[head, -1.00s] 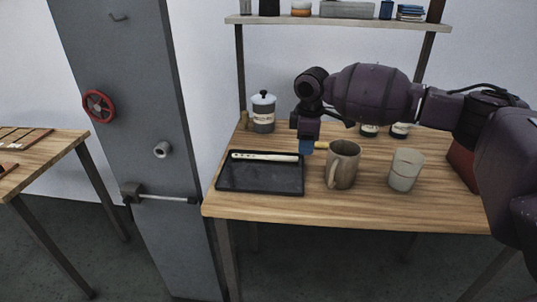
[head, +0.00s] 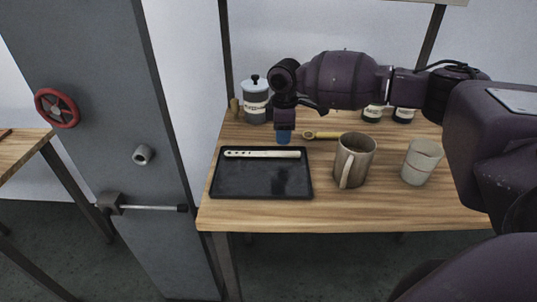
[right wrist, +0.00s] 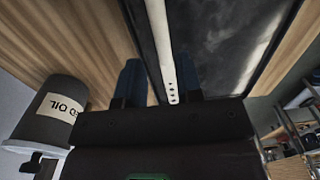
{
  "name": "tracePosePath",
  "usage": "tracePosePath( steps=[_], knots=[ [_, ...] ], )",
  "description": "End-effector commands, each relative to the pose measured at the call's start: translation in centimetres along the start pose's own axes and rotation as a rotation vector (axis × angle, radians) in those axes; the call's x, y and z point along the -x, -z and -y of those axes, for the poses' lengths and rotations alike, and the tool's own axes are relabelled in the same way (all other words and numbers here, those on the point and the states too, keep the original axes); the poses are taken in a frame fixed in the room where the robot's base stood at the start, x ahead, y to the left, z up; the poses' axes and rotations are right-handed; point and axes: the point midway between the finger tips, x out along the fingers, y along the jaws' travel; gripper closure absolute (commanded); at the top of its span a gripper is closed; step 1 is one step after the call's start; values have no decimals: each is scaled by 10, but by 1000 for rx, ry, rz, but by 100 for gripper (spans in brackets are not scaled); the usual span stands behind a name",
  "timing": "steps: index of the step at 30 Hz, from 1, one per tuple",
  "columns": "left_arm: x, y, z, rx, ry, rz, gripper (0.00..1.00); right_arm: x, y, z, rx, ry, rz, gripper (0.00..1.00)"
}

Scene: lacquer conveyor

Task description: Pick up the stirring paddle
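The stirring paddle, a pale flat stick with a row of small holes at one end (head: 262,154), lies along the back of a black tray (head: 262,189) on the wooden table. My right gripper (head: 284,137) points down at the tray's back edge, just behind the paddle in the head view. In the right wrist view its two blue fingers (right wrist: 159,82) are apart, and the paddle (right wrist: 160,40) shows between them, beyond the fingertips. Nothing is gripped. My left gripper is out of view.
A tan mug (head: 353,160) and a pale cup (head: 421,162) stand right of the tray. A yellow-handled tool (head: 322,135) lies behind the mug. A lidded oil pot (head: 256,103) and dark jars (head: 373,112) stand further back. A grey column (head: 120,80) rises at left.

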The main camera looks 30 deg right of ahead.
Motion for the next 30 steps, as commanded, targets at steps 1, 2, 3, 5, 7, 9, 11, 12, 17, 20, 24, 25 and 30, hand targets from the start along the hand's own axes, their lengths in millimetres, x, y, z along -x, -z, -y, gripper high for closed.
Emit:
tracePosePath(
  steps=[1, 2, 3, 5, 7, 9, 11, 12, 17, 20, 24, 25, 30],
  knots=[
    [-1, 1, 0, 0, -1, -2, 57, -6, 0, 0, 0, 0, 1, 67],
    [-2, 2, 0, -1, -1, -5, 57, -7, 0, 0, 0, 0, 0, 67],
    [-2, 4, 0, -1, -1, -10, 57, -9, 0, 0, -1, -1, 0, 67],
    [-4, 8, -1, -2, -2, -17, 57, -11, 0, 0, 0, -1, -1, 67],
    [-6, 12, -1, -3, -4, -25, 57, -16, 1, 0, 0, -1, 0, 67],
    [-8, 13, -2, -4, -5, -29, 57, -23, 2, 1, 0, 0, 1, 67],
    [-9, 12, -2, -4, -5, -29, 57, -32, 3, 1, 0, 1, 1, 67],
    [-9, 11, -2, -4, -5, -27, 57, -38, 3, 2, 0, 1, 2, 67],
    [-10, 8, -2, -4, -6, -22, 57, -58, 4, 2, -1, 2, 1, 67],
    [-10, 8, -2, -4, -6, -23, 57, -61, 4, 2, -1, 0, -1, 67],
    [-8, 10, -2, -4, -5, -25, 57, -60, 4, 2, -1, -1, -2, 67],
    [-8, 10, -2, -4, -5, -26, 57, -60, 4, 2, -1, -1, -2, 67],
    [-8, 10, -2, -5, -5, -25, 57, -60, 4, 2, -1, -1, -1, 91]
  ],
)
